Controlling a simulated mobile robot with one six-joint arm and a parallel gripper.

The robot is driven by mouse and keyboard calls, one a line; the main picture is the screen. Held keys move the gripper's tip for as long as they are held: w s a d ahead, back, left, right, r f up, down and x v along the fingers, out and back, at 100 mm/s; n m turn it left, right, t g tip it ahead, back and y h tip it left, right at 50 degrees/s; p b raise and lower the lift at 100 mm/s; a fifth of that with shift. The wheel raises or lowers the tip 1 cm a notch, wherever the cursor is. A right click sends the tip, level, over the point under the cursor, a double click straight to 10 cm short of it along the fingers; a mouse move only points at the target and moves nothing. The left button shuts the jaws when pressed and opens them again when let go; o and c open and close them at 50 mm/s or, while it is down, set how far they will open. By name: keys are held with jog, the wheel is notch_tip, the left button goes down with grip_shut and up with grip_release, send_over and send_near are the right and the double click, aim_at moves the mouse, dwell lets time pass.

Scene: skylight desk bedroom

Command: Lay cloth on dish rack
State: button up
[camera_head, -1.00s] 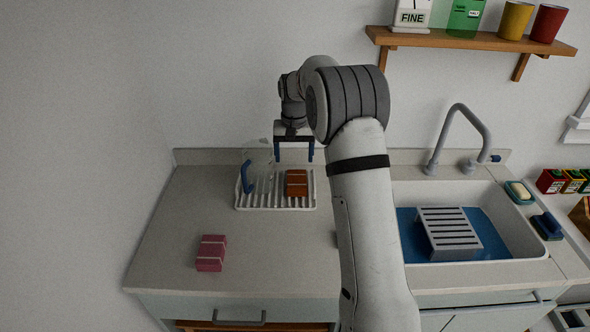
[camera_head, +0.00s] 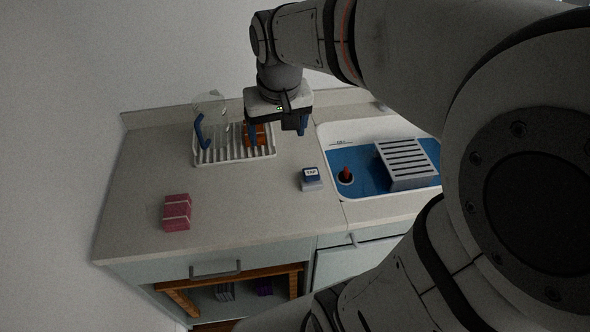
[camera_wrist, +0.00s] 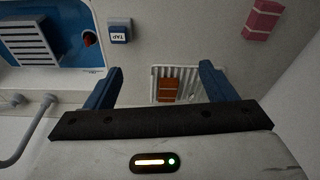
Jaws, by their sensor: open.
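An orange-brown folded cloth (camera_head: 262,130) lies on the right part of the white dish rack (camera_head: 235,159). In the wrist view the cloth (camera_wrist: 166,91) shows beyond the open jaws, on the rack's slats (camera_wrist: 188,76). My gripper (camera_head: 277,132) is open with blue fingers and nothing between them. It hangs above the rack's right end, apart from the cloth, and one finger partly hides the cloth in the head view. A pink folded block (camera_head: 177,213), perhaps another cloth, lies on the counter in front of the rack; it also shows in the wrist view (camera_wrist: 263,18).
A clear jug with a blue handle (camera_head: 199,132) stands at the rack's left end. A small TAP box (camera_head: 311,179) sits beside the sink. The blue-bottomed sink holds a grey slatted block (camera_head: 408,165) and a red-topped item (camera_head: 346,174).

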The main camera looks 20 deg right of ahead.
jog(key=s+f, duration=0.3)
jog(key=s, duration=0.7)
jog(key=shift+s+n+t, duration=0.15)
jog(key=shift+n+t, duration=0.15)
jog(key=shift+t, duration=0.1)
dwell(0.4)
